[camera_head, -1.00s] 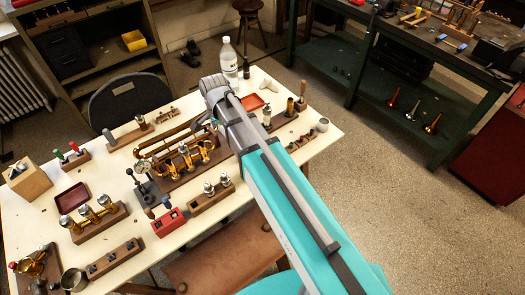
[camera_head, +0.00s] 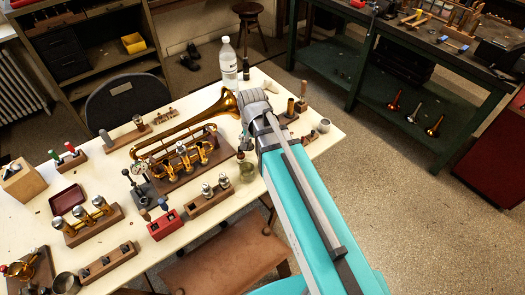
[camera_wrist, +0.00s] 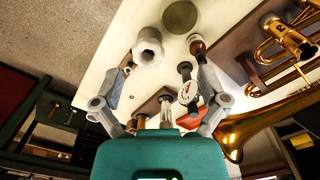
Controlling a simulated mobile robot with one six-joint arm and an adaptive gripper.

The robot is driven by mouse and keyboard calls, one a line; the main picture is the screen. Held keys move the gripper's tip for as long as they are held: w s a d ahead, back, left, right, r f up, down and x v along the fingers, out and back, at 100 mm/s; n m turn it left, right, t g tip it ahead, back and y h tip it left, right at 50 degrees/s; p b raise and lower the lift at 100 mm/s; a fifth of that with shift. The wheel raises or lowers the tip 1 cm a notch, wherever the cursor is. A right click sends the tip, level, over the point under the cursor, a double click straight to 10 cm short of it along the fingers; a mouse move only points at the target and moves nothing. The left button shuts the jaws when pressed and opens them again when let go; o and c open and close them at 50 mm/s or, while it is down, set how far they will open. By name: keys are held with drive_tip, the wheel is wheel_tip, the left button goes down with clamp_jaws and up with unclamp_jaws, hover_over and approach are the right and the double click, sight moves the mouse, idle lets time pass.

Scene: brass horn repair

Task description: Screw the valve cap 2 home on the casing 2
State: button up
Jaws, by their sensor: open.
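The brass horn (camera_head: 190,122) lies on a wooden stand, with several upright valve casings (camera_head: 183,157) at its middle. Its tubing (camera_wrist: 288,38) and bell (camera_wrist: 238,132) show at the right of the wrist view. Two silver-topped parts, likely valve caps (camera_head: 207,190), stand in a wooden block in front of the horn; I cannot tell which is cap 2. My gripper (camera_wrist: 165,62) is open, with nothing visible between its fingers. In the head view it is mostly hidden behind my wrist, right of the horn's valves.
A dial gauge (camera_head: 142,168), a red block (camera_head: 167,224) and a block with three brass casings (camera_head: 90,221) are to the left. A plastic bottle (camera_head: 228,62) stands at the back edge.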

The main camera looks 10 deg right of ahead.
drive_tip(key=shift+s+d+f+n+b, duration=0.2)
drive_tip(key=shift+s+d+f+n, duration=0.1)
drive_tip(key=shift+s+d+n, duration=0.3)
drive_tip(key=shift+s+d+f+n+b, duration=0.25)
drive_tip(key=shift+s+d+n, duration=0.1)
drive_tip(key=shift+d, duration=0.35)
drive_tip(key=shift+d, duration=0.1)
drive_tip(key=s+d+n, duration=0.2)
drive_tip(key=s+d, duration=0.1)
drive_tip(key=d, duration=0.1)
drive_tip(key=shift+s+n, duration=0.25)
drive_tip(key=shift+n, duration=0.1)
drive_tip(key=w+a+r+n+p, duration=0.3)
drive_tip(key=a+n, duration=0.3)
drive_tip(key=a, duration=0.4)
drive_tip(key=w+a+r+n+p, duration=0.3)
drive_tip(key=w+a+n, duration=0.2)
drive_tip(key=a, duration=0.6)
drive_tip(key=w+a+r+n+p, duration=0.3)
drive_tip(key=w+a+n, duration=0.2)
drive_tip(key=a, duration=0.6)
drive_tip(key=shift+w+a+n, duration=0.2)
drive_tip(key=shift+w+n, duration=0.15)
drive_tip(key=shift+n, duration=0.45)
